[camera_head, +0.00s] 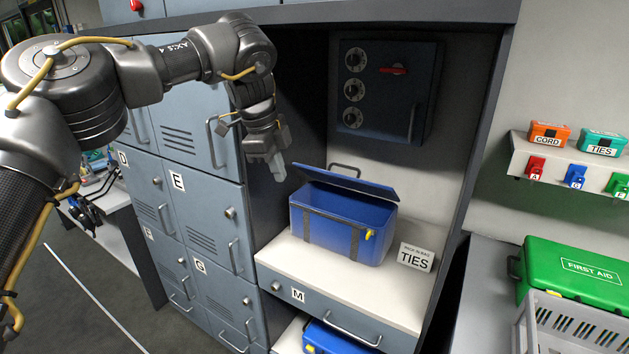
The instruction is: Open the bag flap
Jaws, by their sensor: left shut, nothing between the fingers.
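The blue bag (333,222) stands on a white shelf inside a dark-framed cabinet bay. Its flap (346,183) is tilted up at an angle over the bag, with a gap showing beneath it at the right. A dark handle (343,168) shows at the flap's far edge, and a yellow latch (369,235) is on the bag's right side. My left gripper (277,172) is shut and empty, pointing down to the upper left of the bag, apart from it in the picture. My right gripper is not in view.
A TIES sign (416,256) stands right of the bag on the shelf (385,291). Grey lockers (205,215) line the left. A safe-like box (388,88) hangs on the back wall. A green first aid case (575,275) and grey crate (570,325) sit at right.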

